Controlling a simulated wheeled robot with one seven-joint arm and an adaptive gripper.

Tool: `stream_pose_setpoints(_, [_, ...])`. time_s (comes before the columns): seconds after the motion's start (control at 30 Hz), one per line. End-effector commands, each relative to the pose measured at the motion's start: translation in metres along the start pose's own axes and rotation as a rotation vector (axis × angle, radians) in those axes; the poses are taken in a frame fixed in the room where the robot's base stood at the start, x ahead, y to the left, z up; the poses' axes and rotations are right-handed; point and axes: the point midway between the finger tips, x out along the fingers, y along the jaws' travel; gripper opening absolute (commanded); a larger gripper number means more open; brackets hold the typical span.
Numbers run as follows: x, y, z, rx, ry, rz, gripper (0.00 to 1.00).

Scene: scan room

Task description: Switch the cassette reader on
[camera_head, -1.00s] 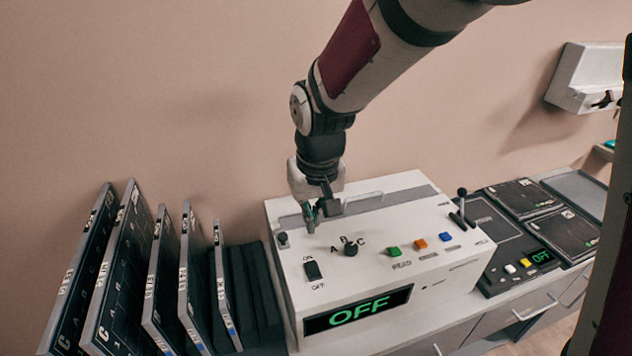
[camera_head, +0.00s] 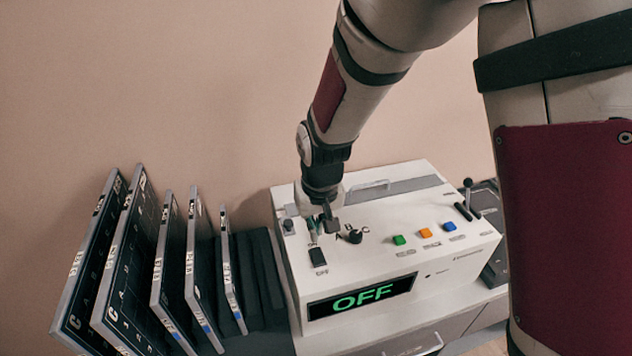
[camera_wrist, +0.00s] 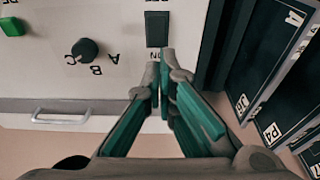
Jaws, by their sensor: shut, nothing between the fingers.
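The cassette reader (camera_head: 400,270) is a white box with a sloped top. Its front display (camera_head: 362,298) reads OFF in green. A black rocker switch (camera_head: 317,256) sits at the left of the top, with an OFF label below it; it also shows in the wrist view (camera_wrist: 157,29), beside an ON label. My gripper (camera_head: 320,228) is shut and empty, above the top just behind the switch. In the wrist view its green-padded fingertips (camera_wrist: 163,65) overlap the ON label at the switch's near edge. I cannot tell whether they touch the panel.
A black A-B-C knob (camera_wrist: 86,51) is left of the switch in the wrist view. Green (camera_head: 399,240), orange (camera_head: 425,233) and blue (camera_head: 449,226) buttons and a lever (camera_head: 467,196) lie further right. Several cassettes (camera_head: 120,270) stand in a rack at left.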

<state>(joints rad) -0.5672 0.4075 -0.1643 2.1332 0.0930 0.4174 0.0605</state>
Motion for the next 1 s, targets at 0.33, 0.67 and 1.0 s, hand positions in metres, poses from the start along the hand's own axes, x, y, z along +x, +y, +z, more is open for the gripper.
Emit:
stream_pose_setpoints(0.33, [0.053, 0.0, 0.001, 0.001, -0.002, 0.0, 0.0])
stream_pose_setpoints(0.67, [0.063, 0.0, 0.0, 0.001, 0.001, 0.0, 0.0])
stream_pose_setpoints(1.0, [0.068, 0.0, -0.003, 0.001, -0.034, -0.001, 0.0])
